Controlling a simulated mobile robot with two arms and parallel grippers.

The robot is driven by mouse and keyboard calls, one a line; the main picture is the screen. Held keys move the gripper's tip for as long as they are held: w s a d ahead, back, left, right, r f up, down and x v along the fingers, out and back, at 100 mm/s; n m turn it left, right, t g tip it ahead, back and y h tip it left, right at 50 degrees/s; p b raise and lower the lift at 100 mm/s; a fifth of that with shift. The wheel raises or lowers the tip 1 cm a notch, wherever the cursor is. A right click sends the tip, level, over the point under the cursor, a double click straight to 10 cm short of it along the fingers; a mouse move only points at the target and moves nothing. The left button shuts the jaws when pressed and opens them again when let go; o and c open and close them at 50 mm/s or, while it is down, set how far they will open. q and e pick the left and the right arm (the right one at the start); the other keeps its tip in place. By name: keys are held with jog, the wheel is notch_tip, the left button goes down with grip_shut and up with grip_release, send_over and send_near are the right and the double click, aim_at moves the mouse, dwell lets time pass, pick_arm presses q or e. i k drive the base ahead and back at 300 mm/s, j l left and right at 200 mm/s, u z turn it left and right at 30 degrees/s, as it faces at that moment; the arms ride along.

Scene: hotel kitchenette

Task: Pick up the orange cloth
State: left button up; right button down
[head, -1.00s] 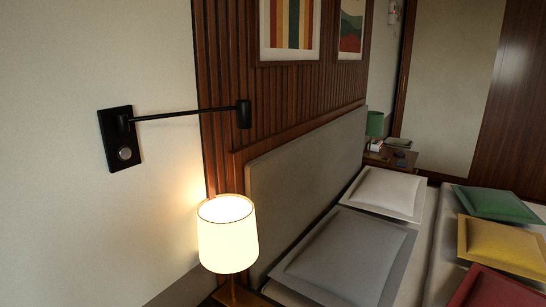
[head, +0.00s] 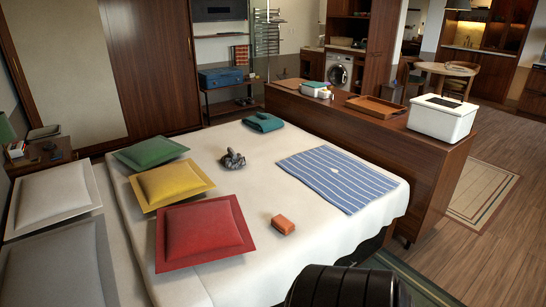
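A small orange folded-looking item (head: 283,224) lies on the white bed, to the right of the red cushion. It may be the orange cloth, but it is too small to tell cloth from a block or sponge. A dark rounded part, seemingly of my own arm, shows at the bottom edge. Neither gripper's fingers are in view.
The bed (head: 240,262) also holds a red cushion (head: 204,232), a yellow cushion (head: 172,184), a green cushion (head: 150,151), a dark grey crumpled item (head: 232,160), a blue striped cloth (head: 338,178) and a teal folded cloth (head: 263,122). A wooden cabinet (head: 432,175) borders its far right side. Wood floor lies open at right.

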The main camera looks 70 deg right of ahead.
aim_at(282, 224)
jog(key=z, duration=2.25)
jog(key=i+u, duration=0.2)
jog(key=u, duration=0.3)
jog(key=k+u, duration=0.2)
jog(key=u, duration=1.05)
jog(key=z, duration=1.75)
jog(key=i+j+z, duration=0.1)
jog(key=i+z, duration=0.35)
jog(key=i+j+z, duration=0.2)
jog(key=i+z, duration=0.2)
jog(key=k, duration=0.05)
